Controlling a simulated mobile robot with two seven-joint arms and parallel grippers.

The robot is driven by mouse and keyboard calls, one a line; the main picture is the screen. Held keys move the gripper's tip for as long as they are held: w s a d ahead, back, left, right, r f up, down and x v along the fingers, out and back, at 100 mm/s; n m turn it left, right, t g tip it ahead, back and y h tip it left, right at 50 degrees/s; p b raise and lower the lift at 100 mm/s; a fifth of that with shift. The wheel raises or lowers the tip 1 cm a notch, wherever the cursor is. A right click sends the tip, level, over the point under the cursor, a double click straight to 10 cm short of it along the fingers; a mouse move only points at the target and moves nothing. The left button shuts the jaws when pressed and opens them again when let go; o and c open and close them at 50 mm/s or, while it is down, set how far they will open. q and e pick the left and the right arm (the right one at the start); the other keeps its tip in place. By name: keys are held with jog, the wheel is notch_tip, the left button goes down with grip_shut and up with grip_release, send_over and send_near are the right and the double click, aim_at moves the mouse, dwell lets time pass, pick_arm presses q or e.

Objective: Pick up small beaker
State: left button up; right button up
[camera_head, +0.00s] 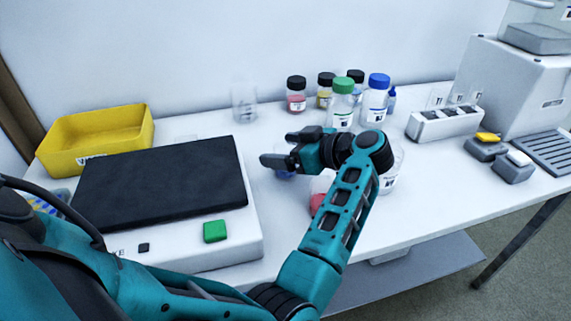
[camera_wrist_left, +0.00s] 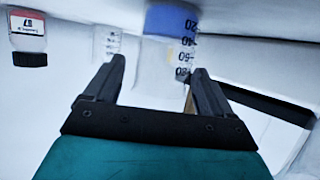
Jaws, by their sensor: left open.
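My left gripper (camera_head: 279,149) is open above the bench, with its fingers pointing left in the head view. A clear beaker with blue contents (camera_head: 285,175) is mostly hidden below it. In the left wrist view, which looks upside down, a beaker with blue contents and dark graduation marks (camera_wrist_left: 172,22) shows ahead of the open fingers (camera_wrist_left: 158,68), toward the right finger. No grip on it shows. A clear empty beaker (camera_head: 243,103) stands at the back wall. A larger glass vessel (camera_head: 393,168) and a vessel with red contents (camera_head: 318,202) are partly hidden by my arm.
Several capped bottles (camera_head: 343,105) stand at the back, just beyond the gripper. A black-topped device (camera_head: 165,185) with a green button and a yellow tray (camera_head: 98,140) are left. A tube rack (camera_head: 445,124) and a grey machine (camera_head: 510,85) are right. Bench at front right is clear.

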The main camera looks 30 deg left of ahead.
pick_arm(q)
jog(key=shift+c, duration=0.5)
jog(key=c, duration=1)
jog(key=shift+r, duration=0.15)
notch_tip(320, 180, up, 10)
jog(key=p, duration=0.3)
